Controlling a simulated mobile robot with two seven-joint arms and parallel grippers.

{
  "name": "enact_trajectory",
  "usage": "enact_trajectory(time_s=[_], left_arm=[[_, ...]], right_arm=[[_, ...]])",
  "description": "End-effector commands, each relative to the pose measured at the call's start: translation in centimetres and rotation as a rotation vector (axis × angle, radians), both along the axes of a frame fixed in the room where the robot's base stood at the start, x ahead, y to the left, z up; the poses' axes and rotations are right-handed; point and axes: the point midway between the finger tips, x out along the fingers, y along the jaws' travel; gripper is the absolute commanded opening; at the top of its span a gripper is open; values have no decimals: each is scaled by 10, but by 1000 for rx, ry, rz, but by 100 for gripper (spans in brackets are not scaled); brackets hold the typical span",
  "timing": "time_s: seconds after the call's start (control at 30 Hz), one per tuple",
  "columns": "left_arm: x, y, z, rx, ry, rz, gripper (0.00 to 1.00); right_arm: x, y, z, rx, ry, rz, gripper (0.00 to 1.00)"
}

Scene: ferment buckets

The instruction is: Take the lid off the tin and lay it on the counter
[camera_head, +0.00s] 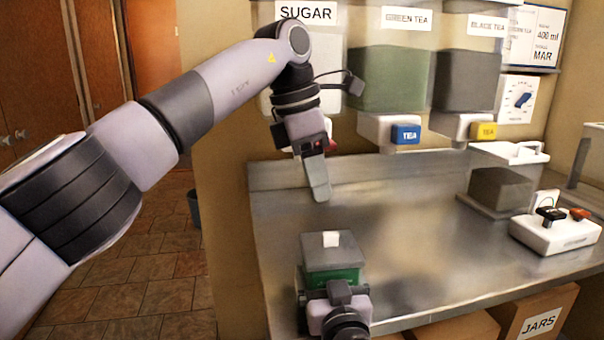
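The tin (346,276) has a green body and stands upright at the counter's near left edge. Its square grey lid (346,257) sits on top and has a small white knob (331,239). My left gripper (318,190) points down above the counter, behind and above the tin, apart from the lid. Its fingers overlap side-on, so their gap is hidden. My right gripper (322,297) is low at the near side of the tin, against or close to its body. Its wrist covers part of the tin, and I cannot tell whether the fingers grip it.
The metal counter (410,240) is bare right of the tin. Behind hang dispensers labelled SUGAR (306,13), GREEN TEA (392,75) and BLACK TEA (465,80). A scale (505,152), a dark block (500,190) and a white switch box (553,236) stand at right.

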Motion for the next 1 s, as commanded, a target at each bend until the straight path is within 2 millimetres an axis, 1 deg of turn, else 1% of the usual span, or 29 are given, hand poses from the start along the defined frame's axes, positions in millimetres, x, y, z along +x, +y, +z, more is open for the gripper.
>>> enact_trajectory(time_s=[0.03,0.3,0.4,0.5,0.57,0.67,1.0], left_arm=[[0,6,4,-24,-7,-1,39],[-8,22,18,-116,-27,1,39],[-10,24,20,-131,-30,0,39],[-10,24,17,-136,-29,1,39],[-10,22,12,-135,-29,1,39],[-9,17,-1,-135,-28,0,39],[-4,-8,-61,-134,-28,0,39]], right_arm=[[0,0,0,0,0,0,40],[0,0,0,0,-1,0,40],[0,0,0,0,-1,0,40],[0,0,0,0,-1,0,40],[0,0,0,0,-1,0,40],[0,0,0,0,-1,0,40],[0,0,0,0,-1,0,40]])
